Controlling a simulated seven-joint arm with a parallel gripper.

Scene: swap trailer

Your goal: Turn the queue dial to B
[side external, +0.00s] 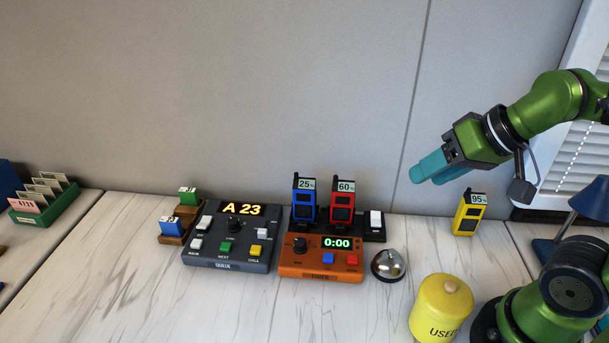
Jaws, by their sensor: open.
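The queue box (231,259) is a dark grey console on the table, left of the orange timer. Its lit display (242,209) reads A 23. The queue dial (234,225) is a small black knob just below the display; its pointer direction is too small to tell. White, green and yellow buttons sit around and below it. My gripper (429,177) has teal fingers and is open and empty. It hangs in the air at the upper right, well right of and above the queue box, touching nothing.
The orange timer (320,269) reads 0:00 beside the queue box. Blue (304,205) and red (342,207) radios stand behind it. A bell (389,264), yellow jar (441,310) and yellow radio (468,215) stand to the right. A wooden holder (172,238) stands left. The front left table is clear.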

